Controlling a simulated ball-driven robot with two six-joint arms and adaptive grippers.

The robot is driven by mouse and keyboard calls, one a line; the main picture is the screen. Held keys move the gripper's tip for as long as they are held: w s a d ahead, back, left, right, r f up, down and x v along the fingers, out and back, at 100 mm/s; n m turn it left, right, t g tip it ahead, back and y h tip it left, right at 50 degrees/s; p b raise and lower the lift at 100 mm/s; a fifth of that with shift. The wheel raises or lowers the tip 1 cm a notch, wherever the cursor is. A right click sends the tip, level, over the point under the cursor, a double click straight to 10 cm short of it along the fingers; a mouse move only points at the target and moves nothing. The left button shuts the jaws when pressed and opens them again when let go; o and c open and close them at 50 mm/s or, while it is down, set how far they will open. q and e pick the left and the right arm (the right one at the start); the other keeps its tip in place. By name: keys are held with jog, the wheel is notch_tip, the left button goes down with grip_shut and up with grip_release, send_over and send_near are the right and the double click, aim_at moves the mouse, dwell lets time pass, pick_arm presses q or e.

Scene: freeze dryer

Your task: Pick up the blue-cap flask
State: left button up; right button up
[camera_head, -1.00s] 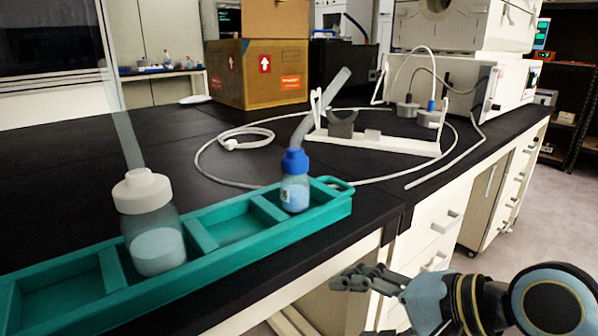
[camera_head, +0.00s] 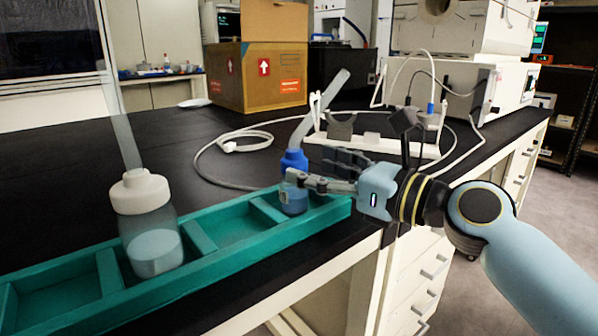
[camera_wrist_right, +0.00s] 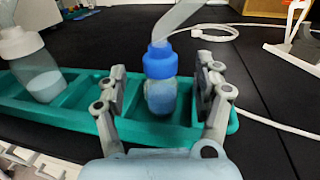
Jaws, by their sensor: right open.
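The blue-cap flask (camera_head: 293,182) stands upright in the right end compartment of the teal rack (camera_head: 150,297), with a translucent tube rising from its cap. In the right wrist view the flask (camera_wrist_right: 160,92) stands between the two fingers of my right gripper (camera_wrist_right: 163,95). The fingers are open, with a gap visible on each side of the flask. In the head view my right gripper (camera_head: 318,172) reaches in from the right, and one finger crosses in front of the flask just below its cap. My left gripper is not in view.
A white-cap flask (camera_head: 150,225) with its own tube stands in the rack to the left. A white stand (camera_head: 375,143) and a looped white hose (camera_head: 235,145) lie behind on the black bench. A cardboard box (camera_head: 262,75) stands further back.

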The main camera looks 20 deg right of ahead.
aim_at(305, 167)
jog(key=x, duration=0.2)
jog(key=b+x, duration=0.1)
jog(key=x, duration=0.1)
jog(key=shift+w+f, duration=0.1)
jog(key=shift+f, duration=0.15)
jog(key=shift+w+a, duration=0.15)
jog(key=shift+w, duration=0.2)
jog(key=c, duration=1.2)
jog(key=shift+c, duration=0.9)
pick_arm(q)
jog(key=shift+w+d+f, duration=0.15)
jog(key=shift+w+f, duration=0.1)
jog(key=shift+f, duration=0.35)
pick_arm(e)
grip_shut()
